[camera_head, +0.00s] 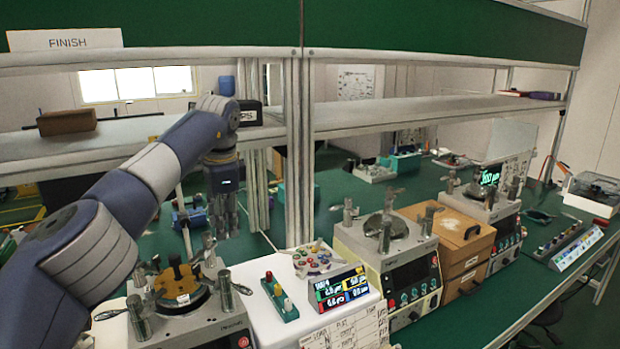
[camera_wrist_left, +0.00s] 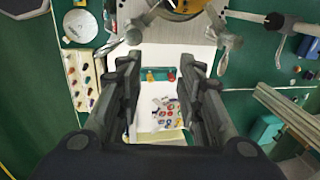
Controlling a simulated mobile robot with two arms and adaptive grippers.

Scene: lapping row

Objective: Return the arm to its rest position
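My left arm (camera_head: 125,200) comes in from the left, bent at the elbow and raised over the green bench. Its gripper (camera_head: 224,222) hangs with fingers down behind the lapping machine with the gold plate. In the left wrist view the two dark fingers of this gripper (camera_wrist_left: 162,72) stand apart with nothing between them. A white box top with small coloured parts (camera_wrist_left: 163,115) shows well below, through the gap. My right arm and gripper are not in view.
A lapping machine with a gold disc (camera_head: 178,283) stands at front. Right of it are a white box (camera_head: 325,322), a second machine (camera_head: 388,250), a wooden box (camera_head: 455,230) and another machine (camera_head: 490,215). A post (camera_head: 298,150) and shelf (camera_head: 400,114) stand close to the arm.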

